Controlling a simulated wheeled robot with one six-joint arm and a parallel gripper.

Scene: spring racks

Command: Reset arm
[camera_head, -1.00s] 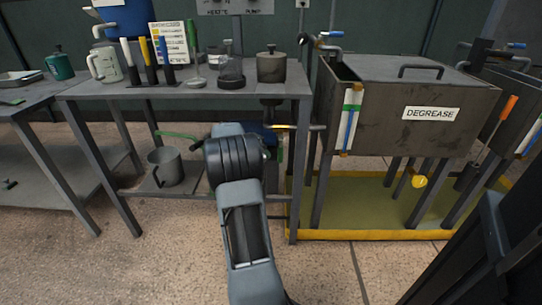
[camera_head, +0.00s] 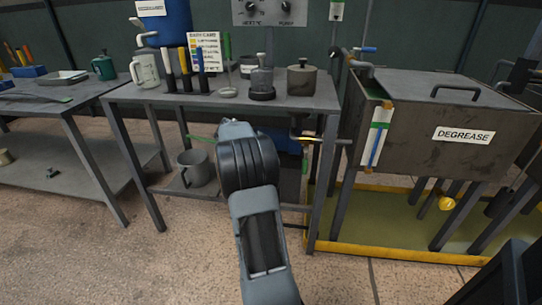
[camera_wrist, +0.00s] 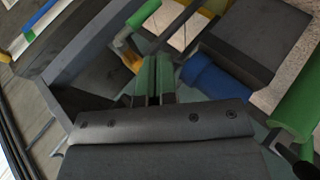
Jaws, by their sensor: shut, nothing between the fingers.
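My arm (camera_head: 252,205) reaches forward over the floor in the head view, in front of the grey workbench (camera_head: 125,95). Its end is hidden there behind my own arm links. In the wrist view my gripper (camera_wrist: 154,78) shows as two green-tipped fingers close together, shut with nothing between them. Beyond the fingers are dark grey metal surfaces and a blue object (camera_wrist: 213,77). A green bar (camera_wrist: 298,100) is at the right edge of that view.
The DEGREASE tank (camera_head: 430,115) is close on the right, above a yellow-edged tray (camera_head: 400,254). The floor at front left is clear.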

